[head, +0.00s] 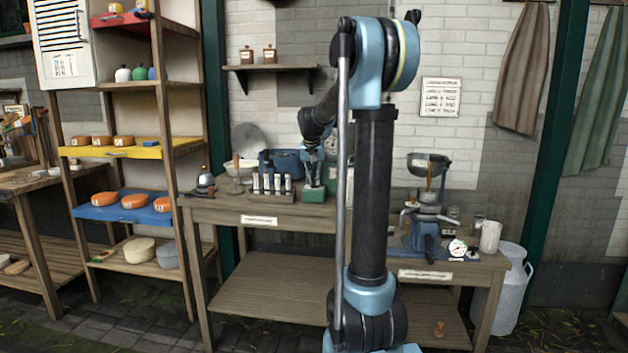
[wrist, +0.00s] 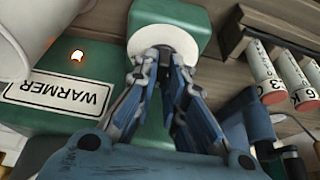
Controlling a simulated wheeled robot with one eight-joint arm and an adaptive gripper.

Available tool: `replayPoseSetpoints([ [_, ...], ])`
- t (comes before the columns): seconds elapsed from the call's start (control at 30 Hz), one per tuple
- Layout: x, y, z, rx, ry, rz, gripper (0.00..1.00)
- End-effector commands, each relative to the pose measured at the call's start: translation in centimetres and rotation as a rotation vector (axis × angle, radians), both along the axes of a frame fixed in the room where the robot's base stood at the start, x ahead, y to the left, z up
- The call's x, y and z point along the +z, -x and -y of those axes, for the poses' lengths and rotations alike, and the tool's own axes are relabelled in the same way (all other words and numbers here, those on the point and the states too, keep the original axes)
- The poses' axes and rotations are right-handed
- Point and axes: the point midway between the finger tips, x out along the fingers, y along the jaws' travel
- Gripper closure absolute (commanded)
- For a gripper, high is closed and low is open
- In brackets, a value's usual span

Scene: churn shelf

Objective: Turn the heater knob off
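The green warmer (wrist: 40,122) fills much of the wrist view, with a white label reading WARMER. An orange light (wrist: 77,57) glows on it. A white round disc (wrist: 165,38), apparently the heater dial, lies at the fingertips. My gripper (wrist: 164,68) points at the disc, its fingers close together over the disc's near part. In the head view my gripper (head: 312,160) is low over the green warmer (head: 313,195) on the bench.
A rack of labelled vials (wrist: 265,75) stands right of the warmer in the wrist view; in the head view this rack (head: 270,190) is on its left. A pale round vessel (wrist: 35,30) is close at the upper left. A blue machine (head: 425,230) stands further right on the bench.

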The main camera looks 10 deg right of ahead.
Motion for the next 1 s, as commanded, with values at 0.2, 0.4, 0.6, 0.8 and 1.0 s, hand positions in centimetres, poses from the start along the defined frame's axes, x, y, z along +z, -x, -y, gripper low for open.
replayPoseSetpoints([
  [0.2,0.02,0.00,-0.02,0.001,-0.001,0.000,1.00],
  [0.4,0.02,0.00,0.02,0.028,-0.001,0.000,1.00],
  [0.6,0.04,0.03,0.11,0.124,-0.001,0.000,1.00],
  [0.8,0.04,0.01,0.26,0.281,-0.002,0.000,1.00],
  [1.0,0.04,-0.01,0.36,0.453,-0.002,0.001,1.00],
])
